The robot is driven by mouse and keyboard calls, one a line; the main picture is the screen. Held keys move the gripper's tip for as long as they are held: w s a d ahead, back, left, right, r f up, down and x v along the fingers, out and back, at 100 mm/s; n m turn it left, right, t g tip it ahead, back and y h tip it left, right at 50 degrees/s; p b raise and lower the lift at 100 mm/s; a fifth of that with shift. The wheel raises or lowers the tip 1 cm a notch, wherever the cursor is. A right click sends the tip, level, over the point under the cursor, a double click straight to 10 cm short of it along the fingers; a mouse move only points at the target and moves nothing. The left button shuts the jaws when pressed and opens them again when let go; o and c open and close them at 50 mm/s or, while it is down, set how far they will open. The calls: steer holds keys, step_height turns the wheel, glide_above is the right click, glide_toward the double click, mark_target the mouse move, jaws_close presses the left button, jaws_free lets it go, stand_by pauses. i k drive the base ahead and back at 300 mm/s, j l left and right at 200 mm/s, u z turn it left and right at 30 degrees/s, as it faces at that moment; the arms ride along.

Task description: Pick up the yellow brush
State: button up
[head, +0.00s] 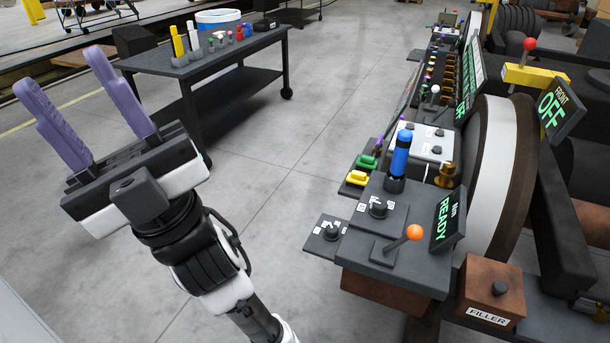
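A tall yellow upright piece (178,44) stands at the left end of the dark cart's top, in the head view. It may be the yellow brush; it is too small to tell whether it has bristles. A similar white upright piece (192,38) stands just right of it. My gripper (60,76) is at the left, in the nearer part of the picture. Its two purple fingers are wide apart with nothing between them. It is clear of the cart and left of the yellow piece.
The dark cart (235,98) also carries a blue-and-white tub (218,19) and several small coloured-top items. At right stands a control console with a blue-handled lever (400,155), an orange-knobbed lever (414,232) and a low yellow piece (357,178). Grey floor (290,190) between them is clear.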

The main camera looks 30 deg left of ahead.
mark_target(355, 178)
steer(key=u, duration=0.45)
steer(key=z, duration=1.65)
steer(key=u, duration=1.65)
steer(key=i+j, duration=0.3)
steer(key=i+j+u, duration=0.1)
steer(key=i+j, duration=0.2)
steer(key=j, duration=0.2)
